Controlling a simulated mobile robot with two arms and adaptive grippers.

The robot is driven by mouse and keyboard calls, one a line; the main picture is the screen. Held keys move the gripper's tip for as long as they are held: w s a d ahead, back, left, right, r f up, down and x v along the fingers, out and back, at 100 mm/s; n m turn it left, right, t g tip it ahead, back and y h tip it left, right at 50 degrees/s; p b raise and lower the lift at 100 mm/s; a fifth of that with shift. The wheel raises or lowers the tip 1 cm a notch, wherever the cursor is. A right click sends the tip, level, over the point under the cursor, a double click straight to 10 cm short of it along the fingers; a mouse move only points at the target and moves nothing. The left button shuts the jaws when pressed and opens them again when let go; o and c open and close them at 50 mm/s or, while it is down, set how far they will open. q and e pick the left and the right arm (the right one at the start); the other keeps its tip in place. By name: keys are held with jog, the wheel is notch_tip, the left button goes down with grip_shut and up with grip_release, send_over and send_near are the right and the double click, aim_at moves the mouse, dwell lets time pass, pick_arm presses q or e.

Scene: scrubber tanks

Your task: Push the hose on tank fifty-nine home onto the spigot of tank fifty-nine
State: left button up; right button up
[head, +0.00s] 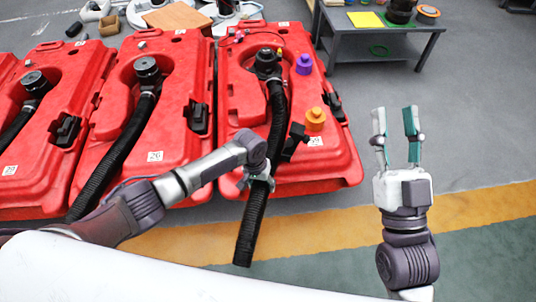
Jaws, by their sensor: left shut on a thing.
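The rightmost red tank (335,172) bears a small white label (316,141), partly hidden and too small to read surely. A black fitting (266,60) stands in its recess. A ribbed black hose (278,110) runs from just below that fitting down over the tank and hangs past its front edge. I cannot tell how far the hose sits on the spigot, which is hidden. My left gripper (258,180) is shut on the hose near the tank's front edge. My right gripper (395,122) is open and empty, right of the tank over the floor.
A similar red tank labelled 26 (190,70) and more stand to the left, with their own hoses. Purple (304,65) and orange (315,119) caps sit on the rightmost tank. A grey table (385,45) stands behind. Floor at the right is clear.

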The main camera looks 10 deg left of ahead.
pick_arm(q)
jog(key=shift+d+y+p, duration=0.15)
jog(key=shift+y+p, duration=0.25)
jog(key=shift+y, duration=0.2)
pick_arm(e)
jog(key=f, duration=0.1)
jog(key=w+f+g, duration=0.1)
jog(key=f+g+h, duration=0.1)
jog(key=shift+w+f, duration=0.25)
jog(key=shift+w, duration=0.1)
jog(key=shift+f+g, duration=0.1)
jog(key=shift+g, duration=0.2)
pick_arm(q)
jog(key=shift+p, duration=0.3)
pick_arm(e)
jog(key=shift+w+d+f+g, duration=0.1)
jog(key=shift+w+f+g, duration=0.15)
jog(key=shift+f+g, duration=0.5)
jog(key=shift+t, duration=0.25)
pick_arm(q)
jog(key=shift+w+b, duration=0.3)
jog(key=shift+w, duration=0.2)
pick_arm(e)
jog(key=shift+s+r+t, duration=0.25)
jog(key=shift+r+t, duration=0.35)
jog(key=shift+r, duration=0.5)
jog(key=shift+r, duration=0.1)
